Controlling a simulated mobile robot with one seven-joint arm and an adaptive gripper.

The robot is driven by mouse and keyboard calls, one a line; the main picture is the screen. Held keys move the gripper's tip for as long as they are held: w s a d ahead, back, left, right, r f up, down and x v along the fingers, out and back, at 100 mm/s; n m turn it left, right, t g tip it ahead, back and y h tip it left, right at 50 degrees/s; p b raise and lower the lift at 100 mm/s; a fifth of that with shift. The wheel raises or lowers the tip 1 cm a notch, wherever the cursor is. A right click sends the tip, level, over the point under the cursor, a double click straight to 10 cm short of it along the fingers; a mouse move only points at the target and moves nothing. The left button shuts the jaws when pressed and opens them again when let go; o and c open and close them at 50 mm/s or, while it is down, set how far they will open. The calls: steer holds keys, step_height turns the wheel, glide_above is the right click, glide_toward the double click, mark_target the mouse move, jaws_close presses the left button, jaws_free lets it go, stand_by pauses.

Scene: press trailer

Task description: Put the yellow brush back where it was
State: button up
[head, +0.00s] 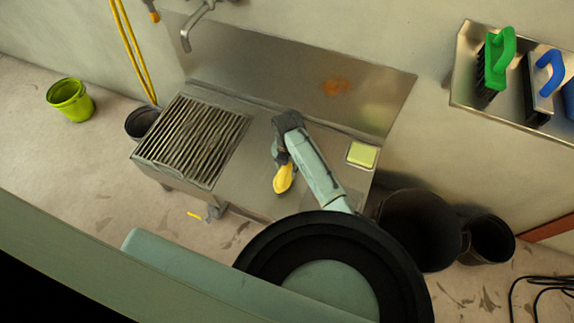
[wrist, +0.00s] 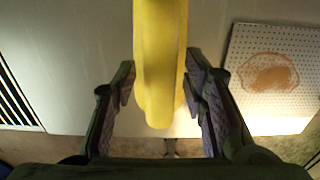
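The yellow brush (head: 284,178) is over the steel worktop (head: 250,190), between the slatted grate and the pale yellow-green block. In the wrist view the yellow brush (wrist: 160,60) runs down the middle, between the two fingers of my gripper (wrist: 160,85). I cannot tell whether the brush touches the worktop. Its bristles are not visible.
A slatted grate (head: 193,140) fills the worktop's left part. A wall rack (head: 466,85) at upper right holds a green brush (head: 497,60) and a blue-handled one (head: 548,75). Dark bins (head: 420,228) stand below right.

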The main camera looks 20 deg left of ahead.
step_height(320, 180, up, 12)
steer(key=b, duration=0.1)
steer(key=shift+r+b, duration=0.15)
steer(key=shift+b, duration=0.15)
stand_by(0.3)
